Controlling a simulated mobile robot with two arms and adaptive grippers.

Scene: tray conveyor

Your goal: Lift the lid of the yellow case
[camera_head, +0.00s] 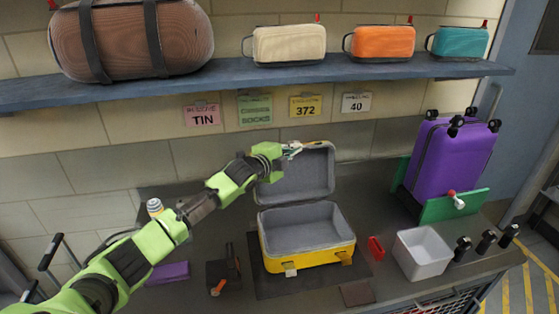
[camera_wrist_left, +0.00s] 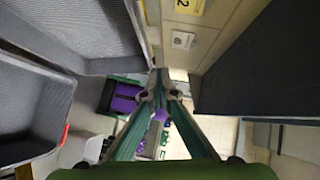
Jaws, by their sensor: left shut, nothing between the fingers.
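The yellow case (camera_head: 308,258) sits on the dark bench with its grey-lined inside empty. Its lid (camera_head: 298,178) stands open, roughly upright, at the back of the case. In the left wrist view the grey inside of the lid (camera_wrist_left: 75,35) fills the upper left, and the lined case body (camera_wrist_left: 30,105) shows at the left edge. My left gripper (camera_head: 294,149) is at the lid's top edge, with its fingers pointing right. The left wrist view shows its fingertips (camera_wrist_left: 160,78) together and empty, beside the lid. Whether they touch the lid I cannot tell. My right gripper is not in view.
A purple suitcase (camera_head: 452,160) stands at the right by a green panel. A white bin (camera_head: 422,254) and a red item (camera_head: 376,248) are right of the case. A blue shelf (camera_head: 235,77) with bags hangs above the gripper.

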